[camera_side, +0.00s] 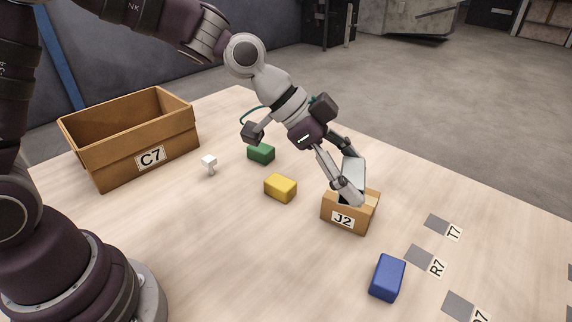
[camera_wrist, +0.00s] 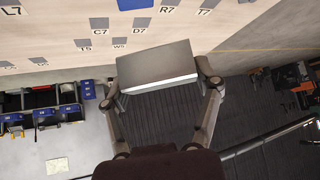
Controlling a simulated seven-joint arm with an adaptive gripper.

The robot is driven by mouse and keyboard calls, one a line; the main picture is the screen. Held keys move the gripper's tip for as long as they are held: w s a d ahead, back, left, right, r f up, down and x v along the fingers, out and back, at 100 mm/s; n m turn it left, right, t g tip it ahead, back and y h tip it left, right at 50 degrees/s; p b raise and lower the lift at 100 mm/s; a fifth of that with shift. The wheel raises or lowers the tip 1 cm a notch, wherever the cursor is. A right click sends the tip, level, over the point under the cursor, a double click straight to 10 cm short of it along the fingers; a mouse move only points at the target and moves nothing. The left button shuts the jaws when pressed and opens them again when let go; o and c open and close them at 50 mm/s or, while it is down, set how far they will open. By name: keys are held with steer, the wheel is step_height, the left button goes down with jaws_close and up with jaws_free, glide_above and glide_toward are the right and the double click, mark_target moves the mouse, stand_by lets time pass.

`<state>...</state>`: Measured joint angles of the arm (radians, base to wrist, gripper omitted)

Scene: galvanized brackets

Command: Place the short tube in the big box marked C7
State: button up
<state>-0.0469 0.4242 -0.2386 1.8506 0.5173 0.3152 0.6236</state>
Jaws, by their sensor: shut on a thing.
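My gripper (camera_side: 348,186) is shut on a grey, flat-sided piece, the short tube (camera_side: 355,170), at the small cardboard box marked J2 (camera_side: 344,219). In the wrist view the short tube (camera_wrist: 157,66) spans the space between my two fingers (camera_wrist: 160,84), with a bright lower edge; its open ends cannot be made out. In the side view a finger partly covers it, and I cannot tell whether its lower part is inside the J2 box. The big cardboard box marked C7 (camera_side: 166,138) stands open at the left of the table, well away from my gripper. Its floor is hidden.
A green block (camera_side: 261,153), a yellow block (camera_side: 281,188) and a small white object (camera_side: 209,163) lie between the two boxes. A blue block (camera_side: 387,278) lies nearer the front. Grey patches with labels (camera_side: 419,257) are at the right. The table's front middle is clear.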

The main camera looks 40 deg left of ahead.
steer(key=w+a+n+t+y, duration=0.2)
steer(key=w+a+n, duration=0.25)
steer(key=a, duration=0.55)
steer(key=w+a+n+t+y, duration=0.25)
steer(key=w+a, duration=0.35)
steer(key=a, duration=0.3)
steer(key=a+n+y, duration=0.4)
steer(key=a+n, duration=0.2)
steer(key=a, duration=1.2)
steer(key=s+a+n+g+y, duration=0.1)
steer(key=s+a+n+y, duration=0.25)
steer(key=s+a, duration=0.55)
steer(key=s+a+n+g+y, duration=0.15)
steer(key=s+a+n, duration=0.35)
steer(key=a, duration=0.8)
steer(key=shift+y, duration=0.25)
steer(key=f, duration=1.5)
steer(key=shift+s+d+f, duration=0.1)
steer(key=shift+d+f, duration=0.05)
steer(key=shift+d, duration=0.05)
steer(key=o, duration=1.2)
steer(key=shift+f, duration=0.1)
